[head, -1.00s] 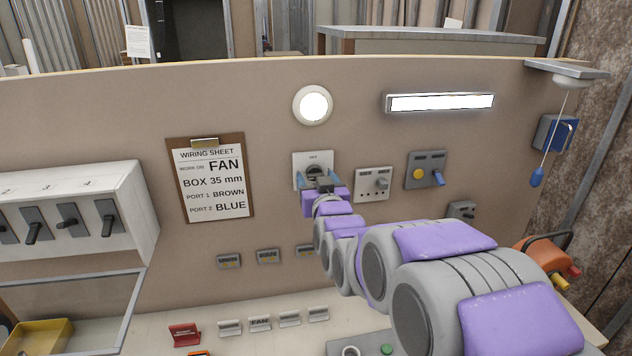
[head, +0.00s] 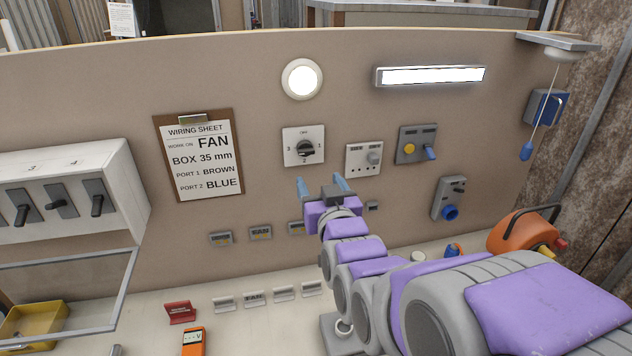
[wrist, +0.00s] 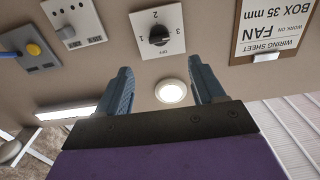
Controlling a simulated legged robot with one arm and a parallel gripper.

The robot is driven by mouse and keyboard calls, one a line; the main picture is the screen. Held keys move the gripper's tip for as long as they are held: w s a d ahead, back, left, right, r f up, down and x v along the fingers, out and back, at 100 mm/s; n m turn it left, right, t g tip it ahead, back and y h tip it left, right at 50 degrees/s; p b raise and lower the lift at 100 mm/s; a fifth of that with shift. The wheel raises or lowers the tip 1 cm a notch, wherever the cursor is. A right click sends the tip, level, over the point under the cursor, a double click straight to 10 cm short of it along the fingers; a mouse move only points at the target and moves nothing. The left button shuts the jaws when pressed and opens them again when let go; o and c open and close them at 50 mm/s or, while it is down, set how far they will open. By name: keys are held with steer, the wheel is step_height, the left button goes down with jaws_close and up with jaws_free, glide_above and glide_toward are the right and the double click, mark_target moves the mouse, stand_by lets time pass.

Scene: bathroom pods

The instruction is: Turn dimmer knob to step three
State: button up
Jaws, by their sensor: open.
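A white square plate (head: 290,158) marked OFF, 1, 2 and 3 carries a black rotary knob (head: 305,149) on the beige panel. The wrist view shows the knob (wrist: 158,35) upside down, with 3 on the right there and on the left in the head view. The exact step its pointer is at is too small to tell. My gripper (head: 322,185) is open and empty, below the knob and apart from it. In the wrist view its two blue-grey fingers (wrist: 160,68) are spread wide with nothing between them.
A lit round lamp (head: 302,79) and lit strip light (head: 431,76) are above. A plate with a small grey knob (head: 374,157) and a lever plate (head: 416,145) are to the right. A wiring sheet (head: 200,155) hangs left. A counter (head: 250,312) with small items lies below.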

steer(key=shift+b+v, duration=2.4)
steer(key=s+d+f+g+h, duration=0.1)
steer(key=s+d+f+g, duration=0.25)
steer(key=f, duration=0.25)
steer(key=s+d+f+m+g+h, duration=0.1)
steer(key=s+d+f+g, duration=0.1)
steer(key=s+f+g, duration=0.3)
steer(key=s+d+f+g+h, duration=0.2)
steer(key=s+d+f, duration=0.1)
steer(key=f, duration=0.3)
steer(key=s+d+f+g, duration=0.1)
steer(key=s+d+g, duration=0.1)
steer(key=s, duration=0.5)
steer(key=s+d+f+m+g, duration=0.1)
steer(key=s+d+f+g, duration=0.1)
steer(key=s, duration=0.5)
steer(key=s+d+f+m+g+h, duration=0.1)
steer(key=s+d+f+g, duration=0.1)
steer(key=s+g, duration=0.2)
steer(key=s, duration=0.3)
steer(key=shift+g, duration=0.35)
steer(key=shift+s+f, duration=0.1)
steer(key=shift+f, duration=0.05)
